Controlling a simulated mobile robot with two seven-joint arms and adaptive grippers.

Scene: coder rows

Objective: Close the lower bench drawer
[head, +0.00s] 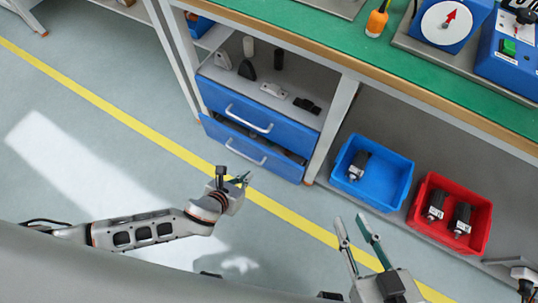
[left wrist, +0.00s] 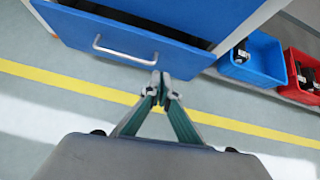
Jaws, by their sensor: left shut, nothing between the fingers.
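The lower bench drawer (head: 226,139) is a blue drawer under the bench. It stands partly open, with its front out past the upper drawer (head: 233,103) and a dark gap above it. Its silver handle (head: 246,150) faces me. In the left wrist view the lower drawer front (left wrist: 85,36) fills the upper left. My left gripper (head: 244,178) is shut and empty, in front of and below the drawer front. Its fingertips (left wrist: 160,76) appear just below the drawer's lower right edge; contact cannot be told. My right gripper (head: 351,217) is open and empty, further right.
A blue bin (head: 342,180) and a red bin (head: 420,221), both holding dark parts, stand right of the drawers. A bench leg (head: 332,130) stands between. Small parts lie on the shelf above the drawers. The floor (head: 80,150) at left is clear.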

